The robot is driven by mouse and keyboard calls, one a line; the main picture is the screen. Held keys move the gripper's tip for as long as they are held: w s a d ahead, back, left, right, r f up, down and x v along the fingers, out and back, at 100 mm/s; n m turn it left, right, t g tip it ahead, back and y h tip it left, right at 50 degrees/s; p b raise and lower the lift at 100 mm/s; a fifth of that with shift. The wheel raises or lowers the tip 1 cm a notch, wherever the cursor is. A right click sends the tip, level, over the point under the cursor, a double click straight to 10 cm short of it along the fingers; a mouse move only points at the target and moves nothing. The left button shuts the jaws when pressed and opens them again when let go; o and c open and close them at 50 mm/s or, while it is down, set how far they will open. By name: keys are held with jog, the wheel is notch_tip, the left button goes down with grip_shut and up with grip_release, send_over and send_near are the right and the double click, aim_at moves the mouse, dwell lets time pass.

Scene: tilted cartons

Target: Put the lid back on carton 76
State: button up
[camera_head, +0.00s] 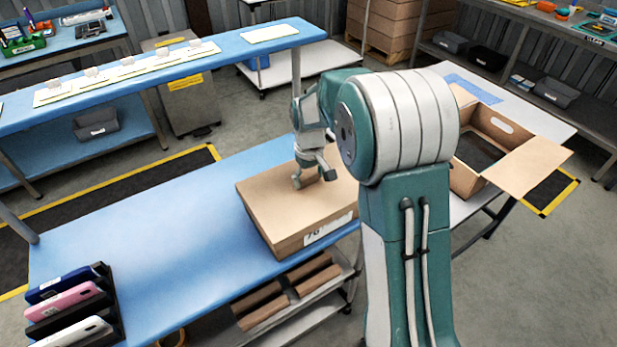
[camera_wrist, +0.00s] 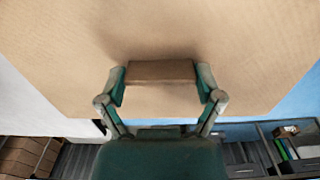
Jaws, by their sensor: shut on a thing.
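Carton 76 (camera_head: 291,246) stands on the blue table, with a label reading 76 on its front side. A flat brown lid (camera_head: 275,205) covers its top. I see no clear gap between lid and carton, but I cannot tell whether it is fully seated. My gripper (camera_head: 313,179) is over the lid, shut on its raised block handle. In the wrist view the handle (camera_wrist: 160,70) sits between my two fingers (camera_wrist: 161,88), and the lid (camera_wrist: 160,25) fills most of the picture. My arm hides the carton's right side.
An open carton (camera_head: 520,165) with a raised flap stands on a white table to the right. The table's middle is clear. A long blue bench (camera_head: 200,62) stands behind.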

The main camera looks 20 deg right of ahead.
jog(key=o, duration=0.8)
jog(key=shift+a, duration=0.15)
jog(key=shift+o, duration=0.2)
notch_tip(320, 180, up, 19)
dwell(0.5)
jog(key=shift+f, duration=0.1)
